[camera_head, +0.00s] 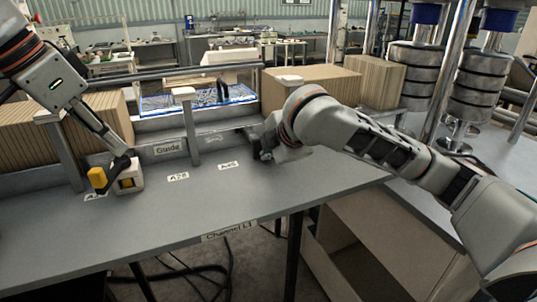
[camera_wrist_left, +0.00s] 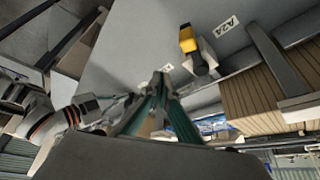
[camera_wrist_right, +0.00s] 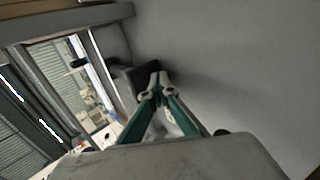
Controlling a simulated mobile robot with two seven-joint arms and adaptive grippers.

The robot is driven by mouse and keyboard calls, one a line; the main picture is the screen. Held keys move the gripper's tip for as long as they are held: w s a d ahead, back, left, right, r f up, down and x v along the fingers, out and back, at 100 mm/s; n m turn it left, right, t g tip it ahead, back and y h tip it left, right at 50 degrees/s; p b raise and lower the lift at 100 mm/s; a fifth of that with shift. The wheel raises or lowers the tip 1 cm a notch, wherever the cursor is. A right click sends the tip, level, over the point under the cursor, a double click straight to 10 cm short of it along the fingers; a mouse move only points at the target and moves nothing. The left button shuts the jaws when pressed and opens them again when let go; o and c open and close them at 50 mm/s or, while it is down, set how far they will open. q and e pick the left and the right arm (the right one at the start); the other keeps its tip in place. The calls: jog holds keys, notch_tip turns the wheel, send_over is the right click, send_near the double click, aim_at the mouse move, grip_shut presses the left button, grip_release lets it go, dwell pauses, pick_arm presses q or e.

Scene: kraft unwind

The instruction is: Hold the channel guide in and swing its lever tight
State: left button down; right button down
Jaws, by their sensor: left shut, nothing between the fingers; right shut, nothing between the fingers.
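The channel guide is a grey bar labelled "Guide" (camera_head: 150,155) along the back of the grey bench. A cream block (camera_head: 131,178) with a yellow lever handle (camera_head: 97,178) sits near its left end; the handle also shows in the left wrist view (camera_wrist_left: 187,38). My left gripper (camera_head: 124,158) is shut and empty, just above the block in the head view; in the left wrist view its tips (camera_wrist_left: 160,78) appear apart from the handle. My right gripper (camera_head: 262,152) is shut at the guide's right end; its tips (camera_wrist_right: 155,72) meet or overlap a dark block (camera_wrist_right: 138,82). Contact is unclear.
Upright posts (camera_head: 188,125) rise along the bench's back. Ribbed brown stacks (camera_head: 310,88) stand behind it. The bench top (camera_head: 140,222) is clear in front, with small labels on it. Metal rolls (camera_head: 415,75) stand at the right.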

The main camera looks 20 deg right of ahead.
pick_arm(q)
jog(key=shift+f, duration=0.35)
jog(key=shift+f, duration=0.1)
jog(key=shift+f, duration=1.25)
jog(key=shift+f, duration=0.15)
jog(key=shift+f, duration=1.1)
jog(key=shift+a, duration=0.1)
jog(key=shift+s+a, duration=0.1)
jog(key=shift+a, duration=0.7)
